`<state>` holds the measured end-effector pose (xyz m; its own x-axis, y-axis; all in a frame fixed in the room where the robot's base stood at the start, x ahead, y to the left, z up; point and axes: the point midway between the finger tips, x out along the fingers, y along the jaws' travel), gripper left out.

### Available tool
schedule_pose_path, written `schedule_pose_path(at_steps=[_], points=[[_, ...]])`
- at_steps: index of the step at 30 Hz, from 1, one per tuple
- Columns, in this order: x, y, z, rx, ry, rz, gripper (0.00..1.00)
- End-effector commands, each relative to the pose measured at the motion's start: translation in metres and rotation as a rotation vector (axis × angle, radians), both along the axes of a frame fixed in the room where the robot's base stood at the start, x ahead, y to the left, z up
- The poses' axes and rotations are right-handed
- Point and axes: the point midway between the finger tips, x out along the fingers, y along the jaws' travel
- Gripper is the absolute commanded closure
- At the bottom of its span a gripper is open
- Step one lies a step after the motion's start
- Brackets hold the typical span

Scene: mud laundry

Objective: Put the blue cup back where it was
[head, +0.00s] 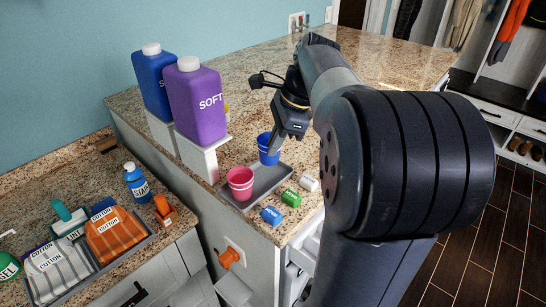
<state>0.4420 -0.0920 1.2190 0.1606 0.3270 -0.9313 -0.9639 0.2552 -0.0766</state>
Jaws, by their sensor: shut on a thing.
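The blue cup (266,154) stands upright in the head view, at the back right end of a grey tray (262,191) on the granite counter. My gripper (275,147) reaches down to it from above and is shut on its right side. My fingertips are partly hidden at the cup. A pink cup (240,184) stands in the left front part of the same tray. Whether the blue cup's base touches the tray is hard to tell.
Blue (271,215), green (291,198) and white (308,183) small containers lie beside the tray, near the counter edge. Purple (197,103) and blue (154,80) bottles stand on white stands at left. The counter behind is mostly clear.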

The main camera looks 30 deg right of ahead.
Motion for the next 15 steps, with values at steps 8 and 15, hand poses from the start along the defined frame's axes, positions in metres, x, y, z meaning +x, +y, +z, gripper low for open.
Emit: schedule_pose_path(at_steps=[8,15], points=[[0.000,0.000,-0.034,0.002,0.002,0.000,1.00],[0.000,0.000,-0.043,0.000,-0.001,0.000,1.00]])
